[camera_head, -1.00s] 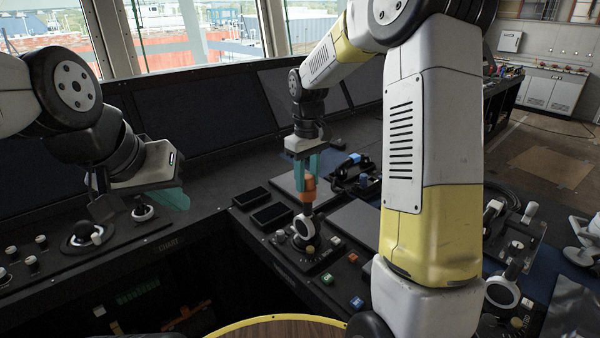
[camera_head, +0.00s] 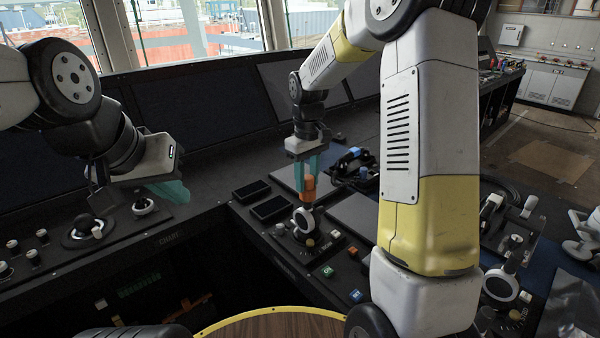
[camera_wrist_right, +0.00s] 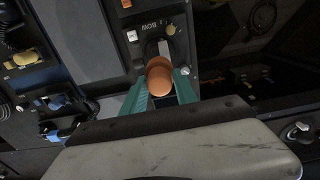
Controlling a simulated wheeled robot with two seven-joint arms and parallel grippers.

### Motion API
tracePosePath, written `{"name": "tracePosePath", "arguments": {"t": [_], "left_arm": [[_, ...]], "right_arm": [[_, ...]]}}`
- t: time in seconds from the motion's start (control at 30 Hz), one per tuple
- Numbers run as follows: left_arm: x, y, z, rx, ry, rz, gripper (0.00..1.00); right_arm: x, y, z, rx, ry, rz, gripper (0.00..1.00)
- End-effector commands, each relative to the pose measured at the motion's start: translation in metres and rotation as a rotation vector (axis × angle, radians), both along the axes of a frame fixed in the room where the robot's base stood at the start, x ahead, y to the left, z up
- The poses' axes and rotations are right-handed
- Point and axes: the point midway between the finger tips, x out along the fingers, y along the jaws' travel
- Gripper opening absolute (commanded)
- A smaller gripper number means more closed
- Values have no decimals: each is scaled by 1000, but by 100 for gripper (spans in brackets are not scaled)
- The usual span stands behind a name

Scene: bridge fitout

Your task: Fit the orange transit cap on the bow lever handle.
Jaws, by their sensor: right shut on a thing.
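The orange transit cap (camera_head: 307,189) is held between the teal fingers of my right gripper (camera_head: 307,172), which points down over the bow lever. In the right wrist view the cap (camera_wrist_right: 160,77) sits between the fingertips of the gripper (camera_wrist_right: 161,84), in front of the lever panel marked BOW. The bow lever (camera_head: 304,221) has a pale ring at its base.
Two dark screens (camera_head: 270,208) lie left of the bow lever. Colored buttons (camera_head: 327,271) are in front of it. A black device with blue parts (camera_head: 352,165) stands behind to the right. Another lever unit (camera_head: 501,285) is at the right, beyond my right arm.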

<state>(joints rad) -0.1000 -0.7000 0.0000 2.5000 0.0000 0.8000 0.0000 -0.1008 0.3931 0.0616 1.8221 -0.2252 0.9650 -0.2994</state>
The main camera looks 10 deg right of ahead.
Motion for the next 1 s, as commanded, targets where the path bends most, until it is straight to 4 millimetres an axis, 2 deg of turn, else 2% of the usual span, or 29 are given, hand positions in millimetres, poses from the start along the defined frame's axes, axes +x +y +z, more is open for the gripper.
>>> {"name": "tracePosePath", "arguments": {"t": [1.0], "left_arm": [[0, 0, 0, 0, 0, 0, 0]], "right_arm": [[0, 0, -15, -1, 1, 0, 0]]}}
